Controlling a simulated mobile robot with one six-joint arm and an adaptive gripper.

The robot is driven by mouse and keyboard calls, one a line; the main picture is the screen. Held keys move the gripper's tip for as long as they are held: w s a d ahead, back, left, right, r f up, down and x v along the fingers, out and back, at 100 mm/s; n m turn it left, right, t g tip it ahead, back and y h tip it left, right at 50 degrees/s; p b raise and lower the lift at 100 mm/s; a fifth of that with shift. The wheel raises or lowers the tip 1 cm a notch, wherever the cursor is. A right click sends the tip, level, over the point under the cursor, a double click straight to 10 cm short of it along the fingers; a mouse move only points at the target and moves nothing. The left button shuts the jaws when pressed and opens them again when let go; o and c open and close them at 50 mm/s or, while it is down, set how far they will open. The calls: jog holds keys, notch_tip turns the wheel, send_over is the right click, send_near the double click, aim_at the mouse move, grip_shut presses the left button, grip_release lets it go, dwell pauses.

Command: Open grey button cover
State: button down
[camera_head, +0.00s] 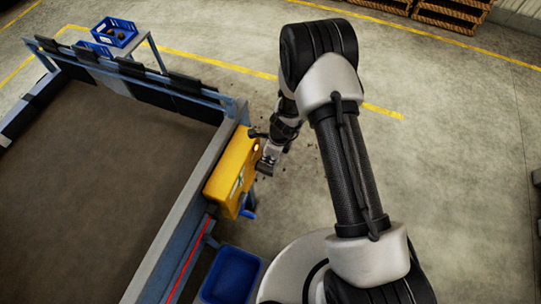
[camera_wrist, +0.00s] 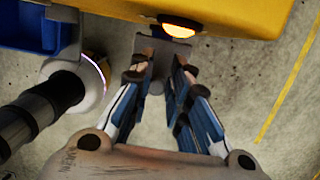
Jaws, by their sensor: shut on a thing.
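The grey button cover (camera_wrist: 161,48) is a flat grey piece in the wrist view, standing out from the edge of the yellow control box (camera_wrist: 120,10). It is beside a lit orange button (camera_wrist: 178,29), which is exposed to view. My gripper (camera_wrist: 160,62) has its two fingers on either side of the cover and is shut on it. The fingers partly hide the cover. In the head view, the yellow control box (camera_head: 230,175) is on the side of the grader, with my gripper (camera_head: 268,160) at its right face. The cover is too small there to tell its angle.
The grader's grey frame (camera_head: 180,222) runs along the left. A blue crate (camera_head: 231,276) stands below the box, and another blue crate (camera_head: 115,32) is on a table at the far left. The concrete floor (camera_head: 445,130) to the right is clear.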

jog(key=shift+a, duration=0.35)
jog(key=c, duration=1.9)
grip_release()
jog(key=shift+o, duration=1.3)
jog(key=shift+w+a+f, duration=0.15)
jog(key=shift+w+a, duration=0.05)
jog(key=shift+a, duration=0.1)
jog(key=shift+o, duration=0.6)
jog(key=shift+d, duration=0.15)
jog(key=shift+s+d, duration=0.1)
jog(key=shift+d, duration=0.1)
jog(key=v, duration=1.2)
